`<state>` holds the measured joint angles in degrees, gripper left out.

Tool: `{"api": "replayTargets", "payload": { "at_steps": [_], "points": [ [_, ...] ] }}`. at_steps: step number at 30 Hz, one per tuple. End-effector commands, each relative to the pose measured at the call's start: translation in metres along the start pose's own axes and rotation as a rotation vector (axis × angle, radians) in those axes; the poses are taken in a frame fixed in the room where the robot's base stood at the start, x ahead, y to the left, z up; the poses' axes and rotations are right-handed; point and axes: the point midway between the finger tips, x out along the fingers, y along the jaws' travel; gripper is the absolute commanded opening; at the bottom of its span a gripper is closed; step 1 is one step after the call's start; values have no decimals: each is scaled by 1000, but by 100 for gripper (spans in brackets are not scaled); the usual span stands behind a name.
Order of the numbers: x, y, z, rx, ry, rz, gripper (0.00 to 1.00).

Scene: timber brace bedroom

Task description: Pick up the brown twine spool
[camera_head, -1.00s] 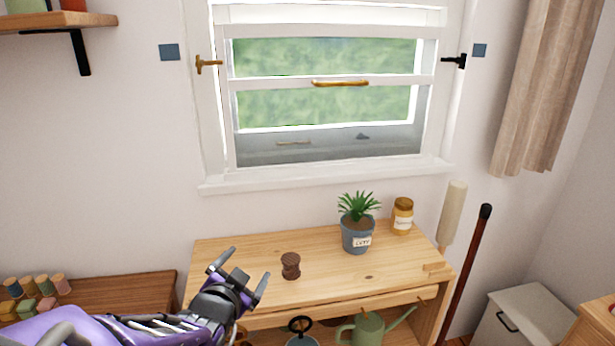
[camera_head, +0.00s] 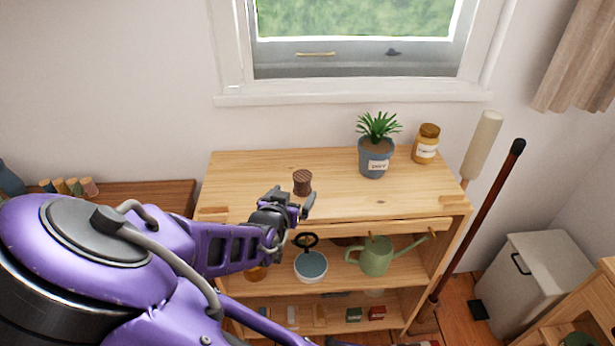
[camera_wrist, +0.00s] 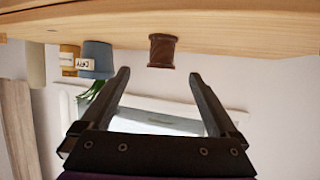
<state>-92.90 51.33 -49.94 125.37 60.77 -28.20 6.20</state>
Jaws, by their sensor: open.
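The brown twine spool (camera_head: 302,182) stands upright on the wooden shelf top (camera_head: 250,180), near its middle left. My gripper (camera_head: 296,201) is just in front of the spool in the head view, apart from it and empty. In the wrist view the picture is upside down. There the spool (camera_wrist: 162,50) lies beyond the two open fingers of my gripper (camera_wrist: 158,76), roughly midway between them and not touching either.
Lower shelves hold a green watering can (camera_head: 376,256) and a blue-grey container (camera_head: 311,264). Long-handled tools (camera_head: 485,215) lean at the right. The window (camera_head: 355,50) is behind.

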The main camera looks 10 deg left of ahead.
Motion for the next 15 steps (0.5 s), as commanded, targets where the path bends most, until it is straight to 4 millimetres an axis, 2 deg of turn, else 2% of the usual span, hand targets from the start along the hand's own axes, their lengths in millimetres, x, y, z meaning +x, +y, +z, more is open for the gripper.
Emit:
{"api": "replayTargets", "payload": {
  "at_steps": [1,3,6,11,15],
  "points": [
    [13,1,1,0,1,3,95],
    [25,1,1,1,1,3,95],
    [36,0,0,1,1,2,95],
    [44,0,-1,1,0,0,95],
    [62,-1,-6,0,2,1,95]
  ]
}}
